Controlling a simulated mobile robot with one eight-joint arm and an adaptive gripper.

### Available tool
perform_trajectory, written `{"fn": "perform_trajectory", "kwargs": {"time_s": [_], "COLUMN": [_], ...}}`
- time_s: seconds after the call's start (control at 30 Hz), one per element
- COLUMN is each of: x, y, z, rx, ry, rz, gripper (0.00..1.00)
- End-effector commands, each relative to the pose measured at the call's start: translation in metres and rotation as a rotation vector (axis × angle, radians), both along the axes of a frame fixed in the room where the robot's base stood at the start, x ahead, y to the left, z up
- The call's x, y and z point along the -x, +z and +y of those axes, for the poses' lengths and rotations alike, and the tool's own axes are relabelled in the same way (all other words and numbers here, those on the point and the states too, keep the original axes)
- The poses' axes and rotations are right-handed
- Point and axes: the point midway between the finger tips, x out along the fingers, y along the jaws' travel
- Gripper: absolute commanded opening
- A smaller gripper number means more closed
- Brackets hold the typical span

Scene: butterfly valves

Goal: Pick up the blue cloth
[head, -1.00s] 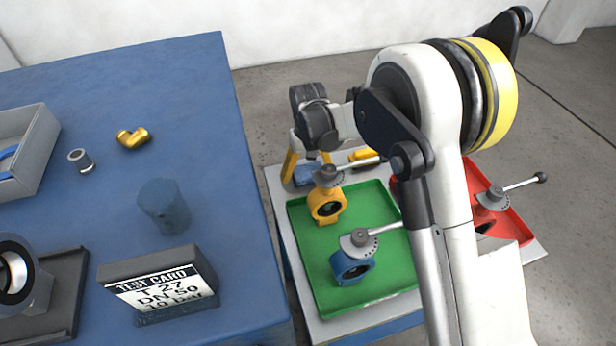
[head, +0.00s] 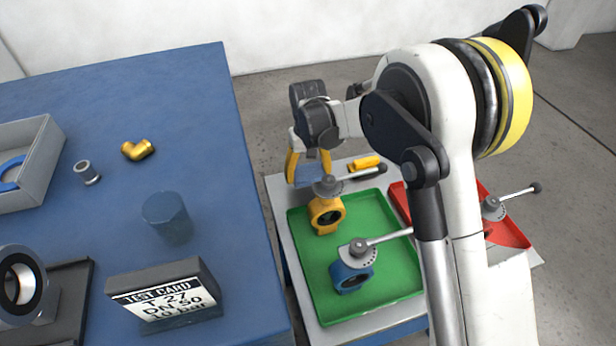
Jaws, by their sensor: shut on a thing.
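My gripper (head: 308,172) points down above the back left of the grey table, its yellow fingers to either side of the blue cloth (head: 308,168). The gripper is shut on the cloth. Only a small blue piece of it shows between the fingers. The cloth appears to hang just above the tabletop, behind the green tray; its lower edge is hard to make out.
The green tray (head: 390,270) holds a yellow valve (head: 326,215) and a blue valve (head: 352,278) with handles. A red tray (head: 510,235) with another valve lies to the right, partly behind my arm. A yellow object (head: 365,162) lies behind. A blue workbench (head: 190,85) stands left.

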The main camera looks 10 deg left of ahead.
Motion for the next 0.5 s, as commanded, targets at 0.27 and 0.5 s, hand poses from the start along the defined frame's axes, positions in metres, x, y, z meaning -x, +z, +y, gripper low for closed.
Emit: {"fn": "perform_trajectory", "kwargs": {"time_s": [0.27,0.5], "x": [-0.010,-0.017], "y": [0.043,0.066], "z": [-0.058,-0.099], "rx": [0.000,0.000], "ry": [-0.004,-0.002], "rz": [0.000,0.000], "gripper": [0.52,0.52]}}
